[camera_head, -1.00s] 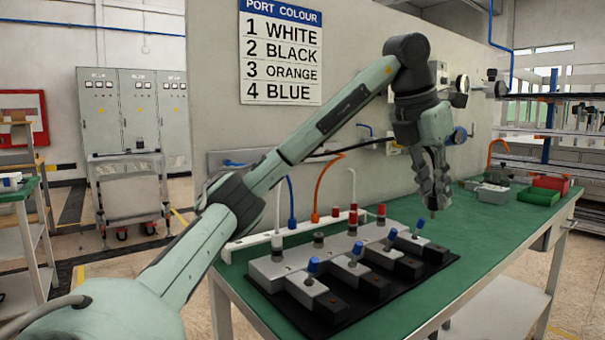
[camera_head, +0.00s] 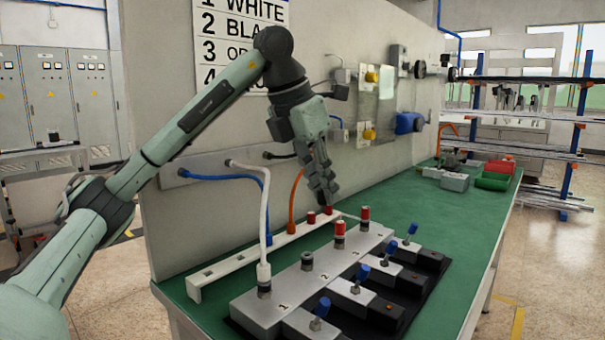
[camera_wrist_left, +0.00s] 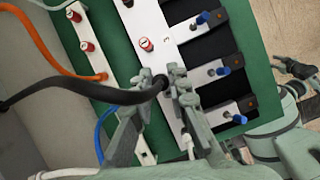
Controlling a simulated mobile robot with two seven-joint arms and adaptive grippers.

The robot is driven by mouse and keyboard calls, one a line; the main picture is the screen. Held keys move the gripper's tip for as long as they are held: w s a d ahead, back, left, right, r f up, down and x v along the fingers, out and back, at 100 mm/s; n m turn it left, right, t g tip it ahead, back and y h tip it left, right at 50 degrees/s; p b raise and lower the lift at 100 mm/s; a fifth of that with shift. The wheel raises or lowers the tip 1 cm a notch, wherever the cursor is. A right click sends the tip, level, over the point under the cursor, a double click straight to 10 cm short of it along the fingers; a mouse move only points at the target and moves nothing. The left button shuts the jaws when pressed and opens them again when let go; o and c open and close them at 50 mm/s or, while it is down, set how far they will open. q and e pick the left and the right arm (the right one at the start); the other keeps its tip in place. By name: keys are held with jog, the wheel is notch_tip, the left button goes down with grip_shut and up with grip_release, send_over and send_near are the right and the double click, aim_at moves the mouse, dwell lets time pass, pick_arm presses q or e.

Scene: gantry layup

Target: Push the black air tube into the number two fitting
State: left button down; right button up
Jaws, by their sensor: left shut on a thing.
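My left gripper (camera_head: 330,203) points down over the white rail, up and behind the number two fitting in the head view. In the left wrist view it (camera_wrist_left: 163,75) is shut on the end of the black air tube (camera_wrist_left: 110,94), which runs in from the left edge. A white tube (camera_head: 267,200) stands in fitting one. Fittings three (camera_head: 340,234) and four (camera_head: 365,216) have red caps. My right gripper seems to show small at the right of the left wrist view (camera_wrist_left: 298,70); its jaws are unclear.
The white rail (camera_head: 225,272) behind the manifold (camera_head: 283,290) holds the blue tube (camera_head: 225,178), the orange tube (camera_head: 293,200) and red caps. Blue-handled valves (camera_head: 321,308) stand in front. Grey, red and green bins (camera_head: 492,181) sit at the bench's far end. The right middle of the bench is clear.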

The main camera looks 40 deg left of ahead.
pick_arm(q)
jog(key=s, duration=0.3)
jog(key=shift+s+a+r+m+p, duration=0.1)
jog(key=shift+a+m+p, duration=0.2)
jog(key=shift+a+p, duration=0.1)
pick_arm(e)
jog(key=f, duration=0.1)
jog(key=s+f, duration=0.2)
jog(key=shift+f, duration=0.35)
pick_arm(q)
jog(key=shift+f+b, duration=2)
jog(key=shift+f, duration=0.9)
pick_arm(e)
jog(key=w+r, duration=0.4)
jog(key=r, duration=0.7)
jog(key=shift+a+r+t, duration=0.25)
jog(key=shift+a+t, duration=0.05)
jog(key=shift+a, duration=0.15)
